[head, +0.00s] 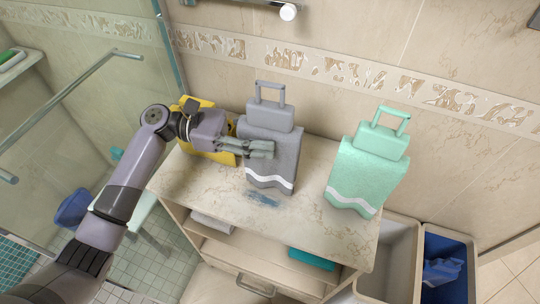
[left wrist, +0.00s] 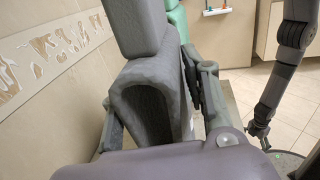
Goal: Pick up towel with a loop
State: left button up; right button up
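A grey towel with a loop (head: 272,165) and a white stripe stands upright on the vanity top. A mint green towel with a loop (head: 362,178) stands to its right, and a yellow one (head: 222,156) is partly hidden behind my left arm. My left gripper (head: 262,149) is at the grey towel, one finger across its front. In the left wrist view the fingers lie on both sides of the grey towel (left wrist: 150,95), close to it; whether they press on it is unclear. My right gripper (left wrist: 259,131) hangs away from the towels, its finger opening too small to judge.
The tiled wall (head: 330,40) rises close behind. A teal folded item (head: 311,259) lies on the shelf below. A blue bin (head: 446,250) stands at lower right.

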pick_arm(q)
grip_shut()
dwell(0.6)
